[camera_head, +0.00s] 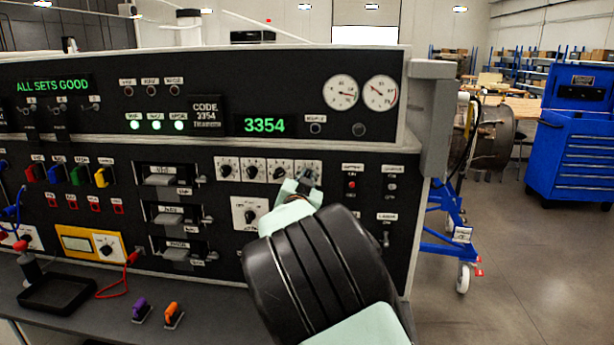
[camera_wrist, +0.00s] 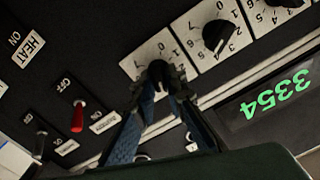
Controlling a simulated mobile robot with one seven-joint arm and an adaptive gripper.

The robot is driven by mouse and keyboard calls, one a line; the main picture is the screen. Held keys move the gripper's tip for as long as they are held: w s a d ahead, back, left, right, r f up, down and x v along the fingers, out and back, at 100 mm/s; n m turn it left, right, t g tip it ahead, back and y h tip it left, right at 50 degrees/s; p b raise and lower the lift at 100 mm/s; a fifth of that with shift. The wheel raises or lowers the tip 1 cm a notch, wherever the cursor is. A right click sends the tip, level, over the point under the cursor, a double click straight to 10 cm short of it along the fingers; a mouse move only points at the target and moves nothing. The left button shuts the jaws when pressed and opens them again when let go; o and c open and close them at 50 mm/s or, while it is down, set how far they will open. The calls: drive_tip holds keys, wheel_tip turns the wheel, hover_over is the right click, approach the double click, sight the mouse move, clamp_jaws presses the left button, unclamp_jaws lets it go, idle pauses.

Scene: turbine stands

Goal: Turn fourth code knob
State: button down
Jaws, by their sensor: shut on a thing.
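The row of white code knob plates sits below the green display (camera_head: 264,125), which reads 3354. The fourth code knob (camera_wrist: 160,72) is the rightmost, black on a white numbered plate, and is mostly covered by my gripper (camera_head: 304,184) in the head view. In the wrist view my gripper (camera_wrist: 162,88) has its two blue-lined fingers closed around this knob, one on each side. The third code knob (camera_head: 280,173) and the second (camera_head: 253,172) stand free to its left. The knob's exact pointer setting is hidden by the fingers.
A code label (camera_head: 207,111) reads 3354, and a green screen (camera_head: 52,85) reads ALL SETS GOOD. A red-tipped toggle switch (camera_wrist: 77,116) lies close beside my fingers. Another knob (camera_head: 250,215) sits below the row. Open floor lies right of the panel.

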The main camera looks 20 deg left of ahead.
idle(0.4)
drive_tip(key=c, duration=2)
unclamp_jaws()
drive_tip(key=shift+o, duration=0.2)
drive_tip(key=v, duration=1.2)
